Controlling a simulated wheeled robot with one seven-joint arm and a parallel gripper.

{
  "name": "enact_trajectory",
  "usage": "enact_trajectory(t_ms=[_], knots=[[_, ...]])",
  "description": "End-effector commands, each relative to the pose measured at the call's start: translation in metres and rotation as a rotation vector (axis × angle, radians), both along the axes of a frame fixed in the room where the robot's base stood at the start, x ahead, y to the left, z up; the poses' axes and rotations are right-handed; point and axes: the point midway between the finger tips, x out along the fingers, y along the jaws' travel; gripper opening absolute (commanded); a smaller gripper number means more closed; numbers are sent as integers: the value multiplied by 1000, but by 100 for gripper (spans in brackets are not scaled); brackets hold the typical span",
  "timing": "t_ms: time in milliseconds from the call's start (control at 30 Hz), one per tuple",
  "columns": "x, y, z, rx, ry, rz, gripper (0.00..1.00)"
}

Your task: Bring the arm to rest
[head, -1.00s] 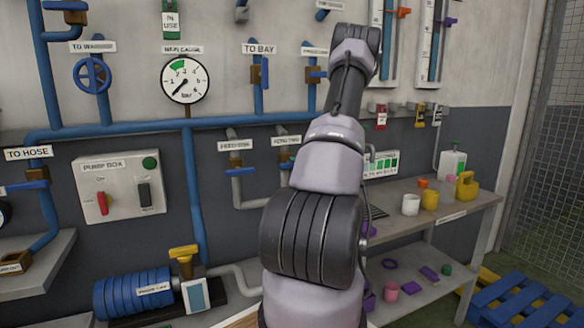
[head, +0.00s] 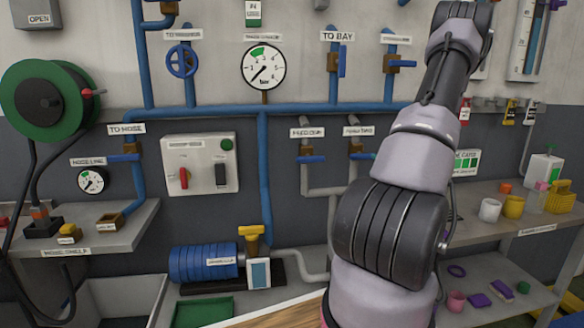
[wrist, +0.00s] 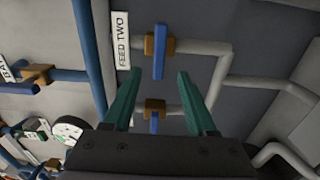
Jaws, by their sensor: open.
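My gripper (wrist: 160,103) shows in the wrist view with its two green fingers apart and nothing between them. Beyond the fingers is a grey pipe with brown valve bodies and blue handles, beside a label reading FEED TWO (wrist: 122,40). In the head view my arm rises at the right, in front of the wall and the workbench, bent upward with its upper link leaning right. The gripper itself does not show in the head view.
A gauge (head: 264,64), a pump box (head: 200,163) and blue pipes (head: 230,111) line the wall. A green hose reel (head: 46,100) hangs at the left. A blue pump (head: 203,262) sits low. The workbench (head: 470,206) at right holds cups and a yellow can (head: 560,197).

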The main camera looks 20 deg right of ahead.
Motion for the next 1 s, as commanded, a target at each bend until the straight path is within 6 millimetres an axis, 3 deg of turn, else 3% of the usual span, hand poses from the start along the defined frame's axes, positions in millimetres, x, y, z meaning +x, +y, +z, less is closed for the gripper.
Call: enact_trajectory(t_ms=[167,267,367,533,700,800,900,1000], knots=[[5,8,6,-23,1,30,57],[19,35,26,-111,2,134,57],[37,87,58,-279,0,321,57],[42,208,110,-703,-34,728,57],[4,314,140,-1211,-131,1107,57],[-29,357,148,-1530,-219,1295,57],[-64,385,153,-1865,-327,1450,57],[-96,398,157,-2213,-458,1565,57]])
